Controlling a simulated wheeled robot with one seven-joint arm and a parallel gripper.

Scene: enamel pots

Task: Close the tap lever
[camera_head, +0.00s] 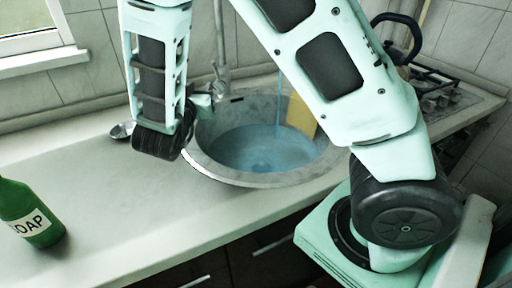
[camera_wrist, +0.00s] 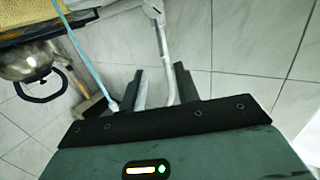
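The grey tap (camera_head: 219,50) rises behind the round sink (camera_head: 205,163), and a blue water stream (camera_head: 279,103) falls into the basin. My gripper (camera_head: 206,97) is low at the sink's back left edge, close to the tap's base, and is partly hidden by my arm. In the wrist view, my gripper (camera_wrist: 162,88) has its two dark fingers apart. A pale grey rod of the tap (camera_wrist: 165,62) passes between them in the picture; I cannot tell whether they touch it. The water stream (camera_wrist: 90,62) runs to the left of the fingers. I cannot make out the lever clearly.
A green soap bottle (camera_head: 30,212) stands at the left on the counter (camera_head: 105,190). A metal ladle or spoon (camera_head: 121,131) lies near the sink. A yellow board (camera_head: 301,115) leans in the basin. A kettle (camera_head: 404,45) and stove (camera_head: 440,90) are at the right.

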